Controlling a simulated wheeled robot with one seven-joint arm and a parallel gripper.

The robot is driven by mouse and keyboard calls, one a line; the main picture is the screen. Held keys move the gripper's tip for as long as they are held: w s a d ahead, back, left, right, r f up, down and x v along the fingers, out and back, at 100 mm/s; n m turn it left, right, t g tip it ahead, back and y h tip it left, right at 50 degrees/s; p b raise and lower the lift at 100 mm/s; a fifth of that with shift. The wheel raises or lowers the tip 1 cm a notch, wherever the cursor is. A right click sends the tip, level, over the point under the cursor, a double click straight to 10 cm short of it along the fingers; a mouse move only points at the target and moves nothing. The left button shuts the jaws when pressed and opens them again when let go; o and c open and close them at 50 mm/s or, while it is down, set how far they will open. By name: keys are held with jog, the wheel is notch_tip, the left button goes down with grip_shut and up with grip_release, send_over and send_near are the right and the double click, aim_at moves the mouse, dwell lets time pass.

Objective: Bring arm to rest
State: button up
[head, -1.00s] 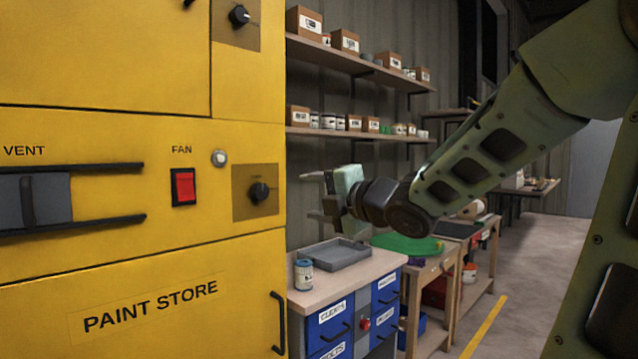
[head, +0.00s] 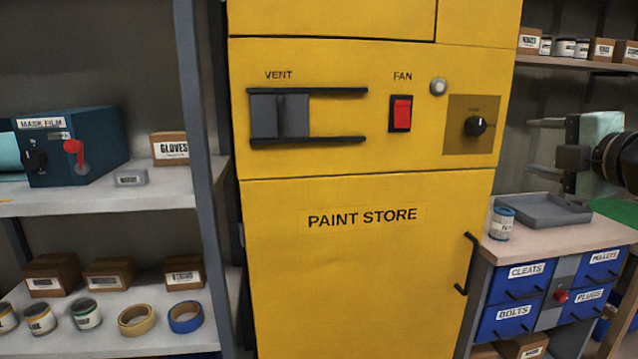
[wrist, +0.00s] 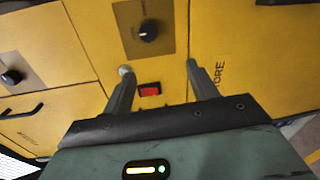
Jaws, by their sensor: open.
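My gripper (head: 540,148) shows at the right edge of the head view, its fingers pointing left toward the yellow paint store cabinet (head: 350,270). In the wrist view my gripper (wrist: 159,68) has its two fingers spread apart with nothing between them. The cabinet front lies beyond the fingertips, and the red fan switch (wrist: 149,89) shows between them. I cannot tell the exact distance to the cabinet. Most of my arm is outside the head view.
A grey tray (head: 540,212) and a small can (head: 501,222) stand on a bench (head: 520,247) below my gripper. A shelf (head: 110,200) with a mask film box (head: 95,150) and a gloves box (head: 170,149) is at the left. A wall shelf (head: 590,64) is at upper right.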

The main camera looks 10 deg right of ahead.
jog(key=w+a+f+m+g, duration=0.2)
jog(key=a+f+m+g, duration=0.15)
jog(key=a+f, duration=0.4)
jog(key=s+a+f+m+g+y, duration=0.1)
jog(key=s+a+f+m+g, duration=0.25)
jog(key=s+a+f, duration=0.35)
jog(key=s+a+f+m+g, duration=0.2)
jog(key=s+a+f+g, duration=0.3)
jog(key=a, duration=0.3)
jog(key=s+a+f+m+g+h, duration=0.1)
jog(key=s+a+f+g, duration=0.15)
jog(key=s, duration=0.45)
jog(key=s+a+f+m+g, duration=0.1)
jog(key=s+a+m+g, duration=0.15)
jog(key=s, duration=0.35)
notch_tip(320, 180, up, 12)
jog(key=p, duration=1.2)
jog(key=shift+w+a, duration=0.15)
jog(key=shift+w, duration=0.1)
